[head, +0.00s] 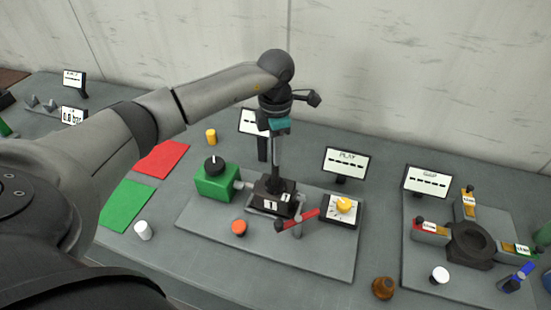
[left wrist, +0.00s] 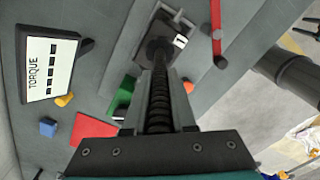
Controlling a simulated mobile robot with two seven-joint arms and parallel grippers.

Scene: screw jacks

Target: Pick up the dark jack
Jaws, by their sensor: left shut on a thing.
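The dark jack (head: 277,188) stands on the grey board, with a dark block-like base carrying white labels and a bar handle beside it. My left gripper (head: 277,160) points down from above, its fingers around the jack's upright screw. In the left wrist view the dark threaded screw (left wrist: 159,90) runs between the two fingers of my left gripper (left wrist: 160,98), which is shut on it. The jack's base shows beyond the fingertips there. The jack looks upright; its top is hidden by the gripper. My right gripper is not in view.
A green box (head: 215,182) with a black knob stands left of the jack. A red lever (head: 297,220) and an orange button (head: 239,228) are close in front. A yellow knob panel (head: 340,211) is at right. Small screens (head: 346,163) stand behind.

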